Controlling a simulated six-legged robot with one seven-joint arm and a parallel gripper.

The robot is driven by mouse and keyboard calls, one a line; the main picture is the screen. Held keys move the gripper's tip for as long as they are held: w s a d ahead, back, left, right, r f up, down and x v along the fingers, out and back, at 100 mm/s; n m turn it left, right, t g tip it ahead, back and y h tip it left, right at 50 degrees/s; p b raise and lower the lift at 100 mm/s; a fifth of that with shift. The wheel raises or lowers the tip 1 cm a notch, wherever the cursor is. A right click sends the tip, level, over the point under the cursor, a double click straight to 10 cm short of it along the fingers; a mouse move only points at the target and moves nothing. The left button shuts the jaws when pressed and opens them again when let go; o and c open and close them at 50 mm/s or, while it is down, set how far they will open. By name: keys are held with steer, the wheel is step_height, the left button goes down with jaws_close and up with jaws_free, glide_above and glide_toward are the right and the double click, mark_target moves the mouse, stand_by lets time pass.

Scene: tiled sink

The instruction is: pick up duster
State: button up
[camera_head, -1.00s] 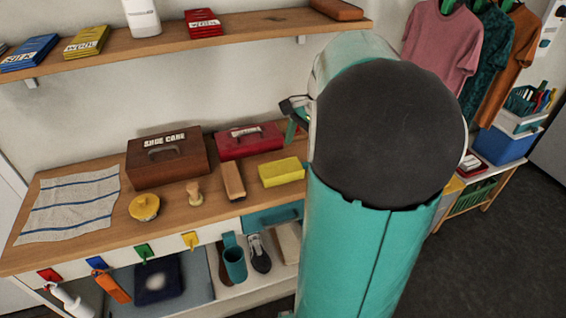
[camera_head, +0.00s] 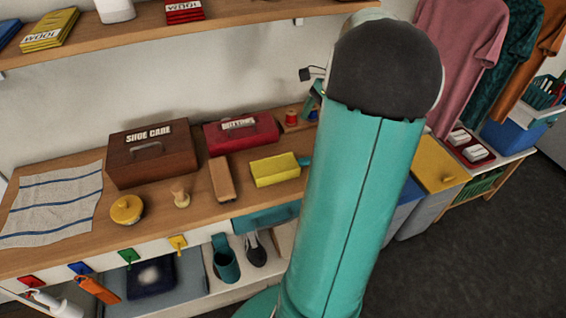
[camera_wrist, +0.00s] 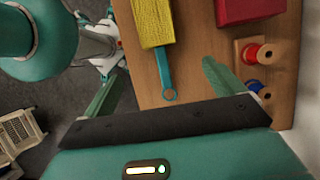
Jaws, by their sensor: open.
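The duster has a yellow fluffy head (camera_head: 275,170) and a teal handle, and it lies on the wooden worktop. In the wrist view the yellow duster head (camera_wrist: 153,22) is at the top, and its handle (camera_wrist: 164,75) with a ring end points down toward my gripper. My gripper (camera_wrist: 165,70) is open and empty, with its two teal fingers on either side of the handle's line. No contact shows, and I cannot tell how high the fingers are above the worktop. In the head view my arm hides most of my gripper.
A red box (camera_head: 240,133) stands behind the duster, and a brown shoe care box (camera_head: 152,155) is further left. A wooden brush (camera_head: 222,179) lies just left of the duster. Red (camera_wrist: 265,53) and blue (camera_wrist: 254,86) spools stand on a wooden holder at right in the wrist view.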

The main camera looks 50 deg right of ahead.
glide_above(296, 160)
steer(key=s+d, duration=0.1)
steer(key=d, duration=0.1)
steer(key=f, duration=0.6)
steer(key=shift+s+f, duration=0.2)
steer(key=shift+f, duration=0.15)
steer(key=x, duration=0.5)
steer(key=shift+w+a+f, duration=0.1)
steer(key=shift+w+f, duration=0.2)
steer(key=shift+f, duration=0.05)
steer(key=c, duration=1.1)
steer(key=shift+r, duration=0.1)
